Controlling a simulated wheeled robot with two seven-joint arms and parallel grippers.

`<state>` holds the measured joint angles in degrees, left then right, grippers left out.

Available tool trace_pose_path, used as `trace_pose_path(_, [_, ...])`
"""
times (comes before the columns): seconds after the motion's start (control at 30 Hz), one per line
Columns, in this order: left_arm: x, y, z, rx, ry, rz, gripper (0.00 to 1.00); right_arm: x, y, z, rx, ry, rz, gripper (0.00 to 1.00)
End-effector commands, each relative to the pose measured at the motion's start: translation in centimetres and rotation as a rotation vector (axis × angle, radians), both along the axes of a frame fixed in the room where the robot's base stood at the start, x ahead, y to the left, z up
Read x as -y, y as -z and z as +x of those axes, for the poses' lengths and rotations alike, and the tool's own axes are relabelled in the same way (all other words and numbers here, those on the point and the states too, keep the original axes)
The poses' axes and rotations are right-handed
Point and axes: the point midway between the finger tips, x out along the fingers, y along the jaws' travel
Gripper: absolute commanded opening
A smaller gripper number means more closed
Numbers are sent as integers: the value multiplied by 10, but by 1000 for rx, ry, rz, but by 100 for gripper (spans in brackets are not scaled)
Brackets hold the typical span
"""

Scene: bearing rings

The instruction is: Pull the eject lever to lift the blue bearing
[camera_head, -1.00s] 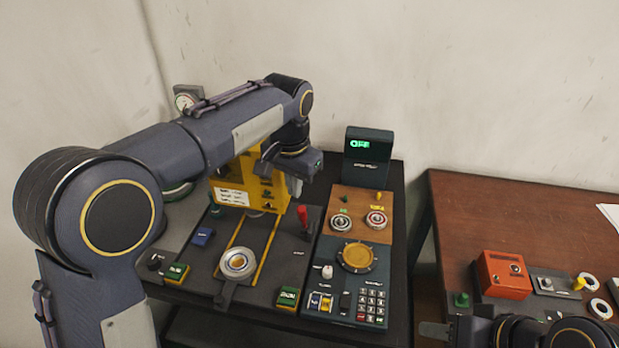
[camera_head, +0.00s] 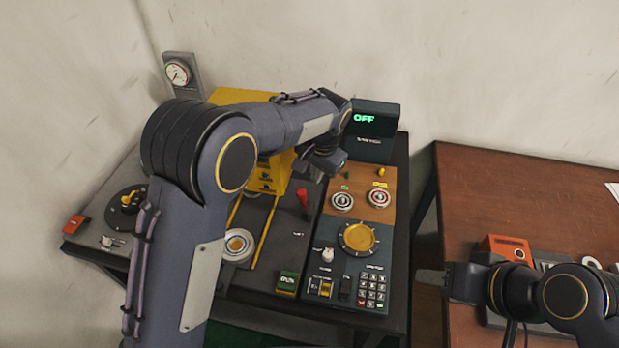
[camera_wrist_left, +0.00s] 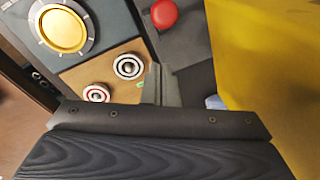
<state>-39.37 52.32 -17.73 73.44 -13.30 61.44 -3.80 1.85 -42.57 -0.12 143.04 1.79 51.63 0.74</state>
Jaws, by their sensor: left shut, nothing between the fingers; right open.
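A lever with a red knob (camera_head: 303,197) stands on the dark panel, right of the yellow press (camera_head: 268,178); the knob also shows in the left wrist view (camera_wrist_left: 163,15). My left gripper (camera_wrist_left: 158,85) is shut and empty, apart from the knob. In the head view it (camera_head: 312,172) hangs just above and behind the knob, beside the press. A pale ring with a bluish rim and gold centre (camera_head: 237,246) sits on the panel before the press, partly behind my left arm; I cannot tell if it is the blue bearing. My right gripper (camera_head: 432,279) is open, at the brown table's left edge.
A console with a gold dial (camera_head: 358,239), two rings on a brown plate (camera_head: 361,208) and a keypad (camera_head: 374,291) stands right of the lever. A screen reading OFF (camera_head: 364,118) is behind. An orange box (camera_head: 505,247) is on the brown table (camera_head: 490,190).

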Motion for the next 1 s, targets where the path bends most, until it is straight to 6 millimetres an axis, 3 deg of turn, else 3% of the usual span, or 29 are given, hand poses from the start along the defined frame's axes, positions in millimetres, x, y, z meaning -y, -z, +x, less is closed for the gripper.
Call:
trace_pose_path(0.23, [-15,4,-19,3,0,-1,0,0,-7,0,0,0,0,43])
trace_pose_path(0.67, [-17,7,-21,5,1,-2,0,0,-6,0,0,0,0,43])
trace_pose_path(0.77, [-17,11,-23,26,1,-5,0,0,4,0,0,0,0,43])
trace_pose_path(1.0, [-19,19,-36,163,3,-33,0,0,52,0,0,0,0,43])
